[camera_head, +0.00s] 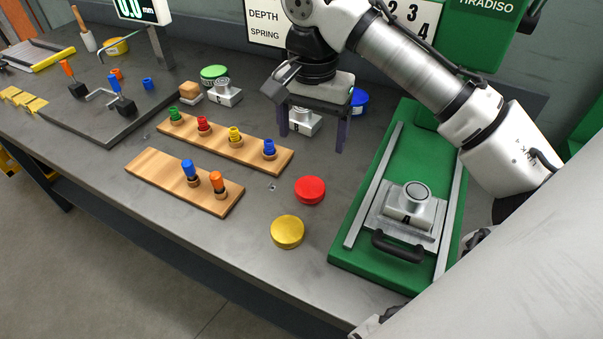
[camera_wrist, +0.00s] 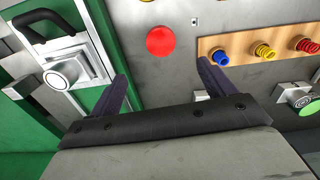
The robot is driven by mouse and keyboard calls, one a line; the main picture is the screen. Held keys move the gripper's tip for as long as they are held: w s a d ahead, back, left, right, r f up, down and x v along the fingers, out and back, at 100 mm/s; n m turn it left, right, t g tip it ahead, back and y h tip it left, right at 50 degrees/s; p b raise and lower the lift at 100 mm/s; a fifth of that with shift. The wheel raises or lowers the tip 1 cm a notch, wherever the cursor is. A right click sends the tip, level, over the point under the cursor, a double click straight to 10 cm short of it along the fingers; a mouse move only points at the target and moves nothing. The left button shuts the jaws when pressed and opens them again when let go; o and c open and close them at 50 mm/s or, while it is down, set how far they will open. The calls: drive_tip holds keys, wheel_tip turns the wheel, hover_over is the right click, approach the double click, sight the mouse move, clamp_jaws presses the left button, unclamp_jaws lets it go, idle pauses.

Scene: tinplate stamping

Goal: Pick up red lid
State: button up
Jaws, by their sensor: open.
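The red lid (camera_head: 310,190) is a flat round disc lying on the grey bench, between the wooden peg boards and the green press. In the wrist view the red lid (camera_wrist: 160,40) shows at top centre, beyond the fingertips. My gripper (camera_head: 312,145) is above the bench, behind the lid in the head view, pointing down with its fingers apart. In the wrist view my gripper (camera_wrist: 166,75) is open and empty, and nothing touches the lid.
A yellow lid (camera_head: 287,232) lies nearer the front edge. The green press (camera_head: 350,262) with a metal die block (camera_head: 407,207) stands at right. Wooden boards (camera_head: 150,170) with coloured pegs lie at left. A blue lid (camera_head: 360,100) and a die block sit near my gripper. Bench around the red lid is clear.

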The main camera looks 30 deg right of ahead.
sight(310, 187)
wheel_tip(310, 187, down, 13)
drive_tip(key=shift+f+p, duration=0.1)
drive_tip(key=shift+p, duration=0.5)
drive_tip(key=shift+c, duration=0.4)
drive_tip(key=c, duration=1)
